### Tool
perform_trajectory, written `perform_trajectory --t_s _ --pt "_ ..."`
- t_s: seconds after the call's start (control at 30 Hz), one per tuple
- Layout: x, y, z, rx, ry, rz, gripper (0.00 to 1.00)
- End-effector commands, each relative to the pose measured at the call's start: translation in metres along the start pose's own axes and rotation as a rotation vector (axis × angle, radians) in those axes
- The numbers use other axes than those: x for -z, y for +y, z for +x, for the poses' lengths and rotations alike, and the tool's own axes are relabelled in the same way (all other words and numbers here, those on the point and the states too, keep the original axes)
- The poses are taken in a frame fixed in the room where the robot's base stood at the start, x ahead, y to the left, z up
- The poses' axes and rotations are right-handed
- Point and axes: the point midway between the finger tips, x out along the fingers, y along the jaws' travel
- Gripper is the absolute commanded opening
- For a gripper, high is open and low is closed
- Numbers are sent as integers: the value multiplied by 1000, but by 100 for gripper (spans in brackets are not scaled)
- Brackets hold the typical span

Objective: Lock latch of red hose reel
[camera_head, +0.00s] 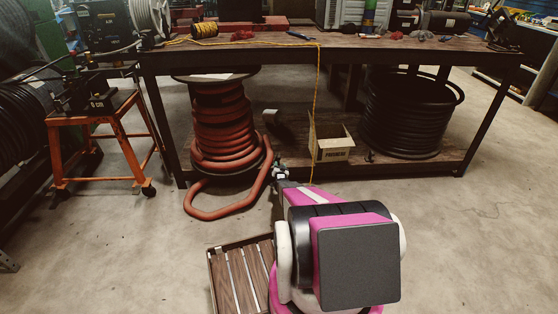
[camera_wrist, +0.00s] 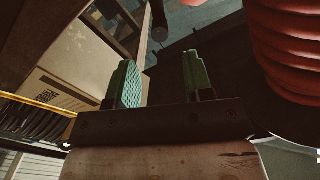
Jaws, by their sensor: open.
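The red hose reel (camera_head: 220,115) stands on the lower shelf under the workbench, with thick red hose wound around it. A loop of hose hangs out onto the floor. I cannot make out its latch in either view. My gripper (camera_head: 279,170) is low in front of the shelf, just right of the reel, partly covered by my arm. In the wrist view my gripper (camera_wrist: 160,75) has its two green fingers apart with nothing between them. The reel's red coils (camera_wrist: 290,45) fill the upper right there, apart from the fingers.
An open cardboard box (camera_head: 330,142) sits right of my gripper; it also shows in the wrist view (camera_wrist: 75,70). A yellow cord (camera_head: 317,90) hangs from the workbench (camera_head: 330,56). A black hose coil (camera_head: 410,115) is at the right. An orange stand (camera_head: 104,130) is left.

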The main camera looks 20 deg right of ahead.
Motion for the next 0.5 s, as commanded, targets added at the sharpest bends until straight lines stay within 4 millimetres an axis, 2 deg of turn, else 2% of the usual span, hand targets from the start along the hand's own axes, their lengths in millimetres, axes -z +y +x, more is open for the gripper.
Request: perform_trajectory --t_s 0.03,0.3,0.5 --pt "-2 1 12 0 1 0 47" --pt "-2 1 59 0 1 0 47" --pt "0 0 77 0 1 0 47"
